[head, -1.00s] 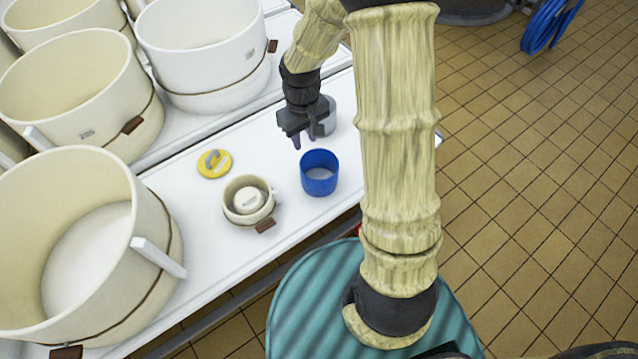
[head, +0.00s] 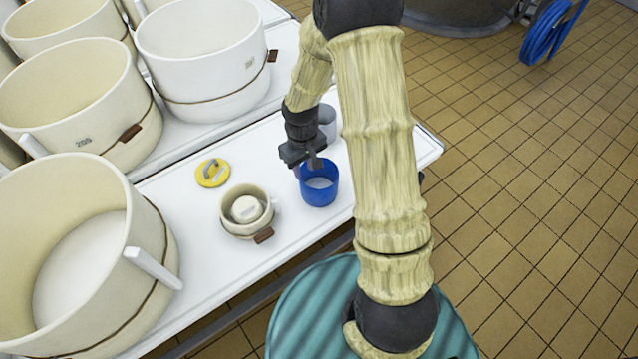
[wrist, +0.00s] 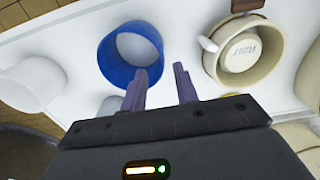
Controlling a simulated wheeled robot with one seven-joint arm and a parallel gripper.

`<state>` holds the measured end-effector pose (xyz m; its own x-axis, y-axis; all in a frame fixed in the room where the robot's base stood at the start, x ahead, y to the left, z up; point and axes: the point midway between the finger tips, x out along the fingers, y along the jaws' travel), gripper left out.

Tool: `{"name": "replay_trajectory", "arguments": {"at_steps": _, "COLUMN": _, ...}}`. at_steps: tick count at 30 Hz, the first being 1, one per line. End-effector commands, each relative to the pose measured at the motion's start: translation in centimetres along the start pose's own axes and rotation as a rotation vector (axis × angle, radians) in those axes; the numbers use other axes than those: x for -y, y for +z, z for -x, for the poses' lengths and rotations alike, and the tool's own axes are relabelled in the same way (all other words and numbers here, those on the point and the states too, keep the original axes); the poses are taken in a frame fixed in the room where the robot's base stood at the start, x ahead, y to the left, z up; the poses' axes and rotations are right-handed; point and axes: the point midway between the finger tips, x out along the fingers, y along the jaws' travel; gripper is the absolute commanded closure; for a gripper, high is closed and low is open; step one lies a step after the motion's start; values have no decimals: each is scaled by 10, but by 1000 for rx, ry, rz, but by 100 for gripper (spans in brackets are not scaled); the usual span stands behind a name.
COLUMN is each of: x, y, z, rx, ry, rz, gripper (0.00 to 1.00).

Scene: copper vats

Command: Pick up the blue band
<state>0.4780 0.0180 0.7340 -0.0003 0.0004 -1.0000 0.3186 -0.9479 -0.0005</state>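The blue band (head: 319,190) is an upright, open blue ring on the white table, with a pale surface showing inside. It also shows in the wrist view (wrist: 112,65). My gripper (head: 308,170) is at the band's far left rim in the head view, pointing down. In the wrist view, my gripper (wrist: 162,85) is open with a clear gap between its purple fingers. One finger overlaps the band's rim and the other lies outside it, on the side of the cream cup. I cannot tell whether either finger touches the band.
A small cream cup (head: 233,205) with a brown tag stands left of the band. A yellow lid (head: 212,180) lies behind it. A grey-white cup (head: 328,118) stands behind the band, close to my arm. Large cream tubs fill the left. The white table (head: 205,245) is bare in front.

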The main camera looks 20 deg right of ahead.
Motion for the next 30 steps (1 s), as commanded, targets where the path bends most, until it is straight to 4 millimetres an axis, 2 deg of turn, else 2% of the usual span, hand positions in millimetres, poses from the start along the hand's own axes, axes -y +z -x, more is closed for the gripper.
{"name": "replay_trajectory", "arguments": {"at_steps": 1, "x": 0, "y": 1, "z": -12, "rx": 4, "ry": -1, "rz": 1, "gripper": 70}}
{"name": "replay_trajectory", "arguments": {"at_steps": 6, "x": 0, "y": 0, "z": -36, "rx": 2, "ry": 0, "rz": 1, "gripper": 70}}
{"name": "replay_trajectory", "arguments": {"at_steps": 20, "x": 0, "y": -1, "z": -45, "rx": 1, "ry": 0, "rz": 1, "gripper": 70}}
{"name": "replay_trajectory", "arguments": {"at_steps": 30, "x": 2, "y": -7, "z": -89, "rx": 3, "ry": 0, "rz": 2, "gripper": 70}}
